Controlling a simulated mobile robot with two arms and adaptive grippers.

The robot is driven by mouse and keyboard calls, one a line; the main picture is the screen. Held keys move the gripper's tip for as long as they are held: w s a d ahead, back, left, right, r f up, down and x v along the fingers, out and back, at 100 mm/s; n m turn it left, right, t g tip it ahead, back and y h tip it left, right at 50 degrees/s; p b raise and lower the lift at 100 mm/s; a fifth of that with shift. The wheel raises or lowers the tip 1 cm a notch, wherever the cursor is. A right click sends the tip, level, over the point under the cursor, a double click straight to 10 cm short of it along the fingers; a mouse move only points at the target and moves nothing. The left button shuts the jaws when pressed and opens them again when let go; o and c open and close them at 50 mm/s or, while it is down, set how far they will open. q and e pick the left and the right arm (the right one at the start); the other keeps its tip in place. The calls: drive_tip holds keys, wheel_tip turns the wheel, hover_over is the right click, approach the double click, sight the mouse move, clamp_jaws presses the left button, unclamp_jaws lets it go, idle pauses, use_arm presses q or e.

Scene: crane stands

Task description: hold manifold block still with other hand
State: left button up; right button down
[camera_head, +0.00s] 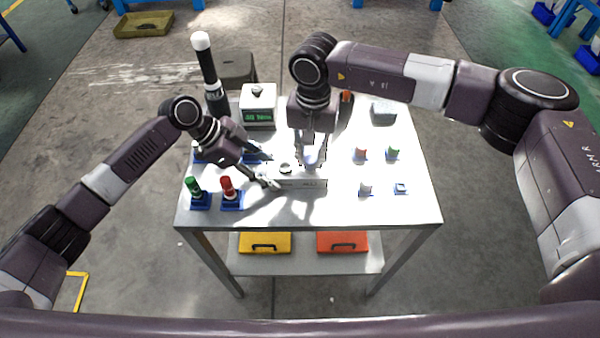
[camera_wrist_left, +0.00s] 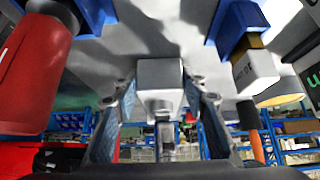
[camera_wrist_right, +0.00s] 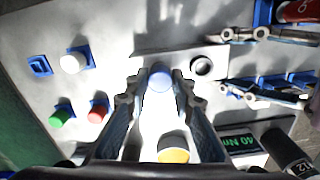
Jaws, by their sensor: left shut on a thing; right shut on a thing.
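The manifold block (camera_head: 313,183) is a pale grey box on the table's middle, in front of my right gripper. My left gripper (camera_head: 274,184) is at its left end. In the left wrist view the block's end (camera_wrist_left: 160,75) sits between the two fingers, which are shut on it. My right gripper (camera_head: 311,160) points down over the block, shut on a white cylinder (camera_wrist_right: 160,76) with a bluish end. I cannot tell whether that cylinder touches the block or enters it. A dark round port (camera_wrist_right: 202,67) shows beside it in the right wrist view.
A green-capped piece (camera_head: 193,187) and a red-capped piece (camera_head: 228,187) stand in blue holders left of my left gripper. A display box (camera_head: 257,112) and a black-and-white tool (camera_head: 205,65) stand behind. Small orange, green and white pieces sit at right. The table's front strip is clear.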

drive_tip(key=n, duration=0.4)
drive_tip(key=shift+r+n, duration=0.15)
drive_tip(key=shift+n, duration=0.25)
drive_tip(key=n, duration=0.5)
drive_tip(key=c, duration=1.6)
unclamp_jaws()
drive_tip(key=shift+c, duration=0.7)
